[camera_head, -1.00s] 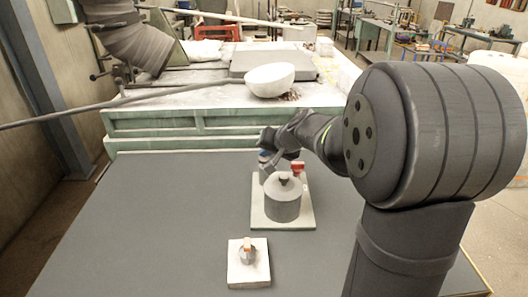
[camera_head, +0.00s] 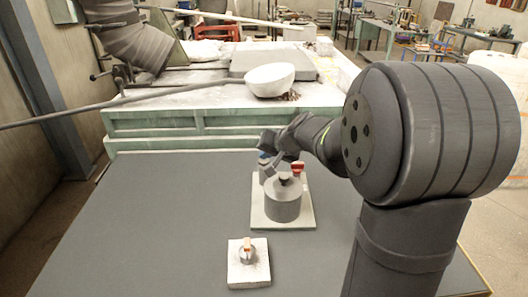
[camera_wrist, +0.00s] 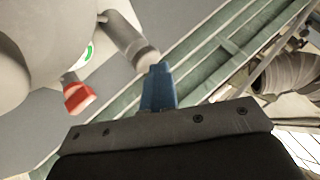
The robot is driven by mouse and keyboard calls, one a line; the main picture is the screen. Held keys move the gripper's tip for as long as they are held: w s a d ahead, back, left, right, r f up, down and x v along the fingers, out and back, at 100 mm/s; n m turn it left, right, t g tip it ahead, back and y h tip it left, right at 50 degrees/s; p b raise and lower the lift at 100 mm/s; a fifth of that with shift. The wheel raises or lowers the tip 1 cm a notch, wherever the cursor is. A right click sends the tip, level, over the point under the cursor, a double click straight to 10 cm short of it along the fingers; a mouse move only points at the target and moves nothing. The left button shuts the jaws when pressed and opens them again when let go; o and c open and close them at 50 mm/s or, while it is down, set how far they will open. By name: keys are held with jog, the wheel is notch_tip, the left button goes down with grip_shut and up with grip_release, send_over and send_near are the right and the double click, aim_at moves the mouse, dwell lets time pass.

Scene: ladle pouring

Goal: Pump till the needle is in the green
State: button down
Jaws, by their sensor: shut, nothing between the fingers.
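A grey pot-like vessel (camera_head: 283,205) with a small dark knob on top stands on a pale board (camera_head: 263,222). A red piece (camera_head: 298,167) shows at its back right and also in the wrist view (camera_wrist: 79,97). A gauge face with a green arc (camera_wrist: 88,53) is partly in the wrist view; I cannot make out its needle. A grey cylinder (camera_wrist: 130,40) stands beside it. My gripper (camera_head: 264,158) is low behind the vessel, its blue fingers (camera_wrist: 158,88) shut and empty. The fingertips are close to the cylinder's end; I cannot tell whether they touch.
A white plate with a grey and orange knob (camera_head: 247,256) lies in front on the dark table (camera_head: 140,220). Behind stands a green bench (camera_head: 180,123) with a white bowl (camera_head: 270,80) and a long rod. The table's left side is clear.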

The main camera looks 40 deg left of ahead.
aim_at(266, 162)
jog(key=shift+r, duration=2.15)
jog(key=shift+r, duration=0.1)
jog(key=shift+r, duration=2.45)
notch_tip(266, 162, up, 4)
jog(key=shift+f, duration=0.1)
jog(key=shift+f, duration=0.1)
